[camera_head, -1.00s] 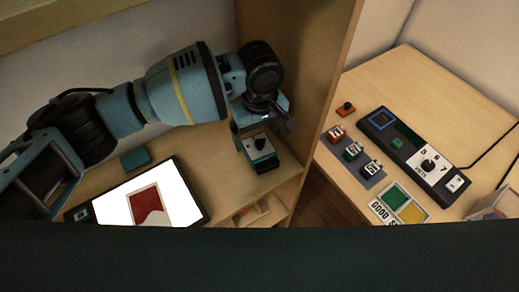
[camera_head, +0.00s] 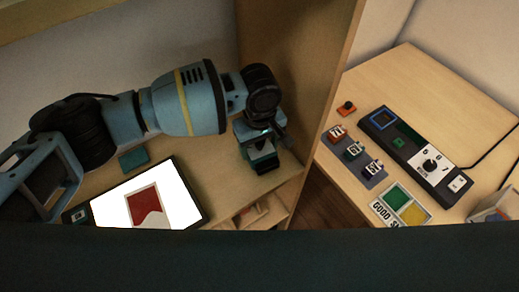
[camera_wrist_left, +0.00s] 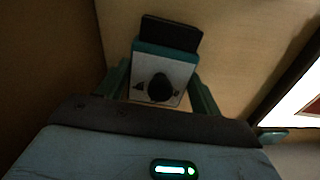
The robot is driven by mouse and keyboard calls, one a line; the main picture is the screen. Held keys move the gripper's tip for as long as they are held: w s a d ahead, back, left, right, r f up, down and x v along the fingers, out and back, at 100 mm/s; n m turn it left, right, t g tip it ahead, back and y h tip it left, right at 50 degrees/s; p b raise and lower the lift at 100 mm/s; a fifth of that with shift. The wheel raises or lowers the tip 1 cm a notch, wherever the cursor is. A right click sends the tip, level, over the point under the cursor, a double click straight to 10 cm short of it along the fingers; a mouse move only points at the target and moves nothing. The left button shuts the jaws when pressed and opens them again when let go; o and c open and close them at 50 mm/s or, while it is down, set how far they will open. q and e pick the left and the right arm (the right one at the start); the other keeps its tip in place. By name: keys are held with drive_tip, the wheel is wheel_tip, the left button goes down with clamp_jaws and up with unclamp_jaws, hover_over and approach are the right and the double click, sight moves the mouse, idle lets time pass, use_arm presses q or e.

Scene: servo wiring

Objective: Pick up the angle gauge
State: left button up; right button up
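A small teal box with a white face, a black knob and a dark block on its far side, which I take to be the angle gauge (camera_wrist_left: 160,88), stands on the wooden shelf. In the head view the box (camera_head: 263,163) is partly hidden by my left gripper (camera_head: 262,140), which is right above it. In the left wrist view my left gripper (camera_wrist_left: 160,80) has one finger on each side of the box, spread wide. Whether the fingertips touch it is hard to tell. My right gripper is not in view.
A tablet with a white screen and red shape (camera_head: 147,207) and a small teal block (camera_head: 134,158) lie left on the shelf. An upright wooden panel (camera_head: 322,95) stands close right. Beyond it, a table holds a long black control unit (camera_head: 380,125) and several small labelled blocks.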

use_arm(q)
drive_tip(key=c, duration=0.3)
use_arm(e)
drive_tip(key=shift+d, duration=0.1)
use_arm(q)
drive_tip(key=shift+c, duration=0.2)
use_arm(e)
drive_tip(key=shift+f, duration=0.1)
use_arm(q)
drive_tip(key=shift+r, duration=0.1)
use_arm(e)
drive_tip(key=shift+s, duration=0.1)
use_arm(q)
drive_tip(key=shift+r, duration=0.5)
wheel_tip(320, 180, up, 2)
drive_tip(key=shift+r, duration=0.25)
drive_tip(key=s+d+r+p, duration=0.1)
drive_tip(key=s+p, duration=0.2)
drive_tip(key=s, duration=1.3)
drive_tip(key=shift+d+r, duration=0.15)
drive_tip(key=shift+d, duration=0.15)
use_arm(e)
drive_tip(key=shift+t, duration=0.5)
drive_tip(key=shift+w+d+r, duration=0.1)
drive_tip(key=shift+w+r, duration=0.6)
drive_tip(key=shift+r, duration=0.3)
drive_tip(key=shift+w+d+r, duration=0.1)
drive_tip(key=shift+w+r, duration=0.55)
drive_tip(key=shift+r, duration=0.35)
